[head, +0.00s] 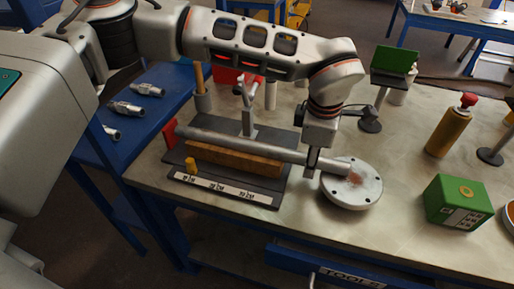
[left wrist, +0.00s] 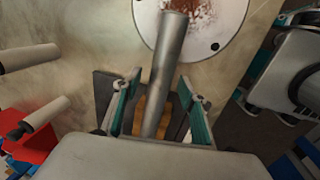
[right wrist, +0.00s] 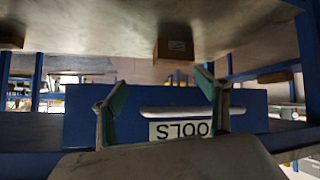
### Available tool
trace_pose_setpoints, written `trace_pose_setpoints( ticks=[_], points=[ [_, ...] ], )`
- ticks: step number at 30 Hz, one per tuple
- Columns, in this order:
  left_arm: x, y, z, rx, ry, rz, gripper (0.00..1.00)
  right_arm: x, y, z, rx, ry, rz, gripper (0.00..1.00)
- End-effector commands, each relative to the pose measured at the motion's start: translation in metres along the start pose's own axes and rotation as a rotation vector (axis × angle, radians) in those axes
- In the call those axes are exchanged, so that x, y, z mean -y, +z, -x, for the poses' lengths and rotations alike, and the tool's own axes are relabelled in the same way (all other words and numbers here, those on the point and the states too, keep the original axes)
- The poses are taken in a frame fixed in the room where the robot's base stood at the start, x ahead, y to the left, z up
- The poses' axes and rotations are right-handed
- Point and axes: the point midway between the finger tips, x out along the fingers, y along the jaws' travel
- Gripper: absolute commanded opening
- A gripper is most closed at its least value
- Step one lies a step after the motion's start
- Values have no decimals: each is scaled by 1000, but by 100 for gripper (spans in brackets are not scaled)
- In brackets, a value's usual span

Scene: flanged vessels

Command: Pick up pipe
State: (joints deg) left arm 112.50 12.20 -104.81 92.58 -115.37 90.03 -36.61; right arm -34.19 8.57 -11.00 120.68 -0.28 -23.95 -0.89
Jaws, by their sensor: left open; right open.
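The grey metal pipe (head: 235,142) lies over a dark fixture (head: 228,187) with a wooden block (head: 235,160). Its right end reaches over the round white flange (head: 350,186), which has a rusty centre. My left gripper (head: 313,163) is at the pipe near that end. In the left wrist view the pipe (left wrist: 168,70) runs between the two spread fingers of the left gripper (left wrist: 160,95), with gaps on both sides. My right gripper (right wrist: 160,100) is open and empty in the right wrist view, in front of the blue drawer (right wrist: 105,107) labelled TOOLS.
A green box (head: 455,202) and a yellow cylinder with a red top (head: 450,130) stand on the right of the workbench (head: 405,180). A small green panel on a stand (head: 394,62) is behind. Metal fittings (head: 126,108) lie on a blue surface at left.

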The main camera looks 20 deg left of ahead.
Motion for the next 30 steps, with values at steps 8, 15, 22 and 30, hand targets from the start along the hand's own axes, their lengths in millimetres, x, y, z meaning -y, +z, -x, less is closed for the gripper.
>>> trace_pose_setpoints(
  ticks=[8,15,22,30],
  points=[
    [0,0,2,0,1,0,0,0,0,-1,1,-1,3,74],
    [-1,0,2,0,3,0,0,2,5,1,10,-4,0,74],
    [-4,0,14,0,6,2,0,5,7,4,16,-4,-8,74],
    [-14,0,70,1,13,1,0,2,2,5,13,2,-10,74]
  ],
)
